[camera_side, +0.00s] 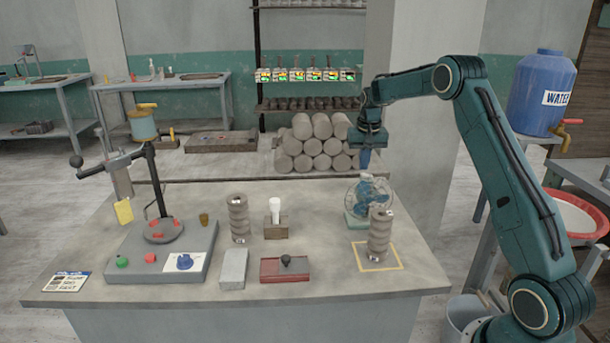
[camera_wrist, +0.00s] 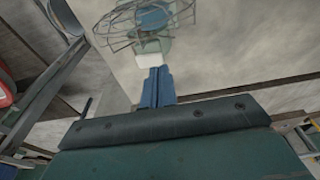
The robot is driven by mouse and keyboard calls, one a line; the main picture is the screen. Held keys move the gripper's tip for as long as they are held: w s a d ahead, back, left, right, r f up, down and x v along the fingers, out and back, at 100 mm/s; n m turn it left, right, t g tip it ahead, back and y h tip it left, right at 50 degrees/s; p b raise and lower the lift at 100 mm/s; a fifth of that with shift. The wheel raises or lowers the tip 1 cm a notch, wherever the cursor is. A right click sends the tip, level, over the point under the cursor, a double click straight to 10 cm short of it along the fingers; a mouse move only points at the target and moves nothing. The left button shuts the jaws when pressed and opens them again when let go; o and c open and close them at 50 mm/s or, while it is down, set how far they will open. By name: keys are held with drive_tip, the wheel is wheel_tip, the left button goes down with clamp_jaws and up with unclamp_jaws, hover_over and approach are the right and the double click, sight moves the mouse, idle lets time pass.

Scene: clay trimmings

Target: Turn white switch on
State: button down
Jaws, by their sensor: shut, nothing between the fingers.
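My gripper (camera_side: 366,159) is shut and empty, pointing down just above a small caged fan (camera_side: 368,192) at the right of the table. In the wrist view its blue fingers (camera_wrist: 157,88) are together, and their tips appear close to a white piece (camera_wrist: 153,60) by the fan's pale green base. I cannot tell whether they touch or whether this piece is a switch. A white upright lever-like piece (camera_side: 275,208) stands on a brown block (camera_side: 275,229) near the table's middle, well left of my gripper. Whether it is on or off is unclear.
A stack of grey clay rings (camera_side: 380,235) stands in a yellow square in front of the fan; another (camera_side: 239,218) stands left of the brown block. A grey machine (camera_side: 155,250) with coloured buttons fills the left. A red box (camera_side: 285,269) and grey block (camera_side: 233,268) lie in front.

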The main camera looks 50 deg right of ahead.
drive_tip(key=shift+f, duration=1)
idle(0.8)
drive_tip(key=shift+r, duration=3.5)
drive_tip(key=shift+r, duration=0.1)
